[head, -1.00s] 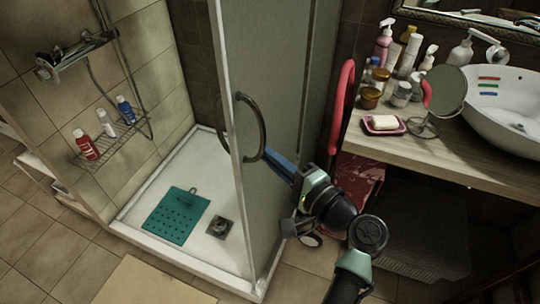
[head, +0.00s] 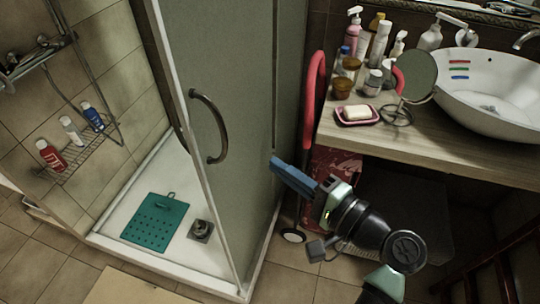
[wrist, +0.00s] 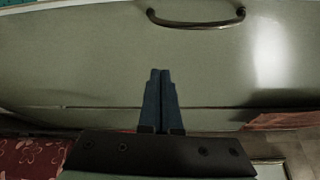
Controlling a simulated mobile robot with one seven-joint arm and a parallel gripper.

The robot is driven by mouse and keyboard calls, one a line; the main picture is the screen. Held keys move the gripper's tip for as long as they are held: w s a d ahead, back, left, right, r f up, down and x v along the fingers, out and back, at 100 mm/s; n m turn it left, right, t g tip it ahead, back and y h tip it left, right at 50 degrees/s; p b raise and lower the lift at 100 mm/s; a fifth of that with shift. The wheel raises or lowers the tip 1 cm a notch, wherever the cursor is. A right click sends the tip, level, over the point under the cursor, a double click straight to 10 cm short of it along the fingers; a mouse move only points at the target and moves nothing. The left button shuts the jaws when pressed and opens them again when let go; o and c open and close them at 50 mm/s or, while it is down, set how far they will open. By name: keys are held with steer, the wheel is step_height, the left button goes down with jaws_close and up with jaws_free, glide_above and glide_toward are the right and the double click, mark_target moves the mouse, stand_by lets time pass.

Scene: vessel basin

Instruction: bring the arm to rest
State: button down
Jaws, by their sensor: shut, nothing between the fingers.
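My gripper (head: 273,162) is shut and empty, with its blue fingers together, in front of the frosted shower door panel (head: 240,110). In the wrist view the closed fingers (wrist: 160,75) point at the pale door surface, with the curved door handle (wrist: 197,22) beyond them. In the head view the handle (head: 211,125) is to the left of the fingertips, apart from them. My arm reaches up from the lower right.
A wooden counter (head: 460,150) with a white basin (head: 490,95), bottles, jars and a soap dish (head: 357,121) is at the right. A red curved rail (head: 312,100) stands behind my gripper. A teal mat (head: 155,222) lies in the shower tray. Tiled floor is open in front.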

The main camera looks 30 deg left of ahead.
steer(key=w+d+r+n+t+h+p, duration=0.1)
steer(key=w+d+r+t+h+p, duration=0.2)
steer(key=r, duration=0.6)
steer(key=w+d+r+n+t+h, duration=0.1)
steer(key=w+d+r+t+h, duration=0.2)
steer(key=r+t, duration=0.45)
steer(key=w+d+r+n+t+h+p, duration=0.2)
steer(key=d+r+t+h, duration=0.1)
steer(key=r, duration=0.8)
steer(key=s+d+r+t+h, duration=0.2)
steer(key=s+r+t, duration=0.1)
steer(key=r, duration=0.5)
steer(key=s+d+r+t+h+p, duration=0.1)
steer(key=s+d+r+t+h, duration=0.2)
steer(key=s+r, duration=0.3)
steer(key=s+d+r+t+h+p, duration=0.1)
steer(key=s+d+r+t+h, duration=0.2)
steer(key=r, duration=0.6)
steer(key=shift+s+r+t, duration=0.3)
steer(key=shift+s+t, duration=0.15)
steer(key=shift+s, duration=0.55)
